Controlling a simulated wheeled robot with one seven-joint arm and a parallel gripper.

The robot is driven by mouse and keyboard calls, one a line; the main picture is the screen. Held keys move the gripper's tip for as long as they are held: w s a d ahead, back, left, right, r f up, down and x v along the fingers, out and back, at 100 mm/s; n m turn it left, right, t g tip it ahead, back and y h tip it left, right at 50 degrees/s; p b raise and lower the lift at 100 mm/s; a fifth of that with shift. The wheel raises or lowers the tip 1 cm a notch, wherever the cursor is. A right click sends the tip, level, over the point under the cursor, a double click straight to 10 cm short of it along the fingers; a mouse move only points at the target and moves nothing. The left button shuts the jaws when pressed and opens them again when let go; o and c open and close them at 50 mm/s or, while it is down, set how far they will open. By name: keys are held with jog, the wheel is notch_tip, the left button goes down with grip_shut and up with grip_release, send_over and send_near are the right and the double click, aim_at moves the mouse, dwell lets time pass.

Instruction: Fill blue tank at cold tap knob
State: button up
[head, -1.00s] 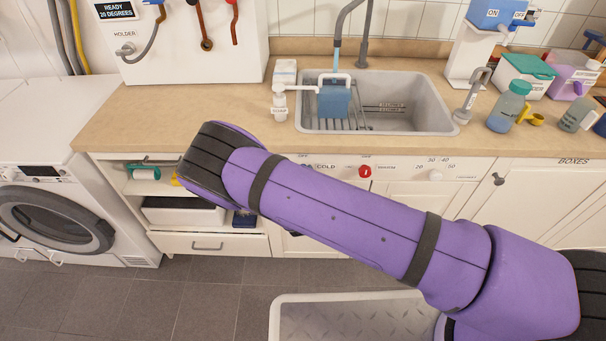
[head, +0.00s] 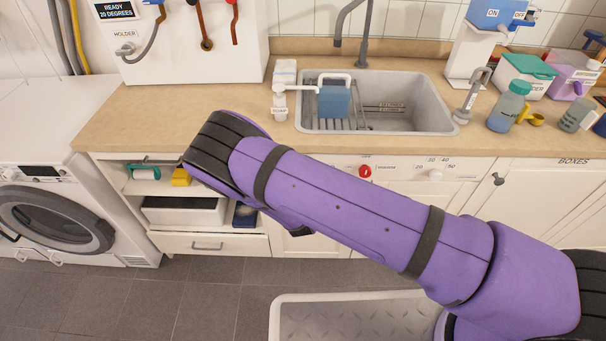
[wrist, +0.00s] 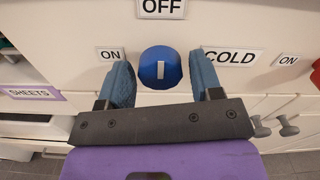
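The blue tank (head: 334,101) with a white handle stands on the rack at the left of the sink (head: 430,118), under the grey tap spout (head: 338,38). No water stream shows below the spout, and the tank's water level cannot be seen. In the wrist view the blue cold tap knob (wrist: 161,67) has its white mark upright, toward the OFF label (wrist: 162,7). My gripper (wrist: 163,82) is open, one finger on each side of the knob, with visible gaps. In the head view my arm hides the knob and most of the gripper.
A red knob (head: 365,171) is on the cabinet front right of my arm. A soap dispenser (head: 280,103) stands left of the tank. Open shelves (head: 185,210) are at the left.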

jog(key=shift+o, duration=0.5)
jog(key=s, duration=1)
jog(key=shift+s+a, duration=0.2)
jog(key=shift+s, duration=0.2)
